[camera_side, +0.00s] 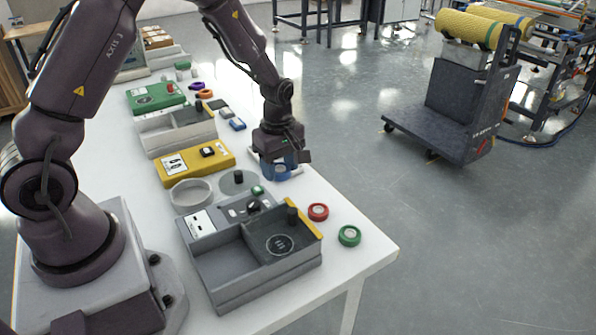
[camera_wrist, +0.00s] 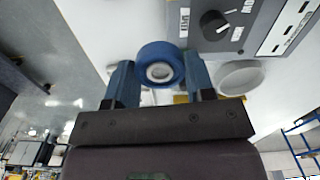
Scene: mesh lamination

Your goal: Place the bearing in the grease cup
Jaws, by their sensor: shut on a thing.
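My gripper (camera_side: 280,168) is low over the table's far edge in the side view. In the wrist view its two blue fingers (camera_wrist: 160,86) are on either side of a blue ring-shaped bearing (camera_wrist: 160,52) with a pale centre, and are shut on it. Fingers and bearing merge into one blue patch in the side view, so the exact grip is hard to see there. A round, pale, shallow cup (camera_side: 190,195), likely the grease cup, stands on the table to the left of my gripper. A pale round dish also shows in the wrist view (camera_wrist: 241,79), apart from the bearing.
A grey station with an open tray (camera_side: 222,282) and knob stands in front. A red ring (camera_side: 318,211) and a green ring (camera_side: 349,236) lie to its right. A yellow box (camera_side: 181,169) and a grey tray (camera_side: 190,138) are behind the cup. A flat grey disc (camera_side: 228,184) lies near it.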

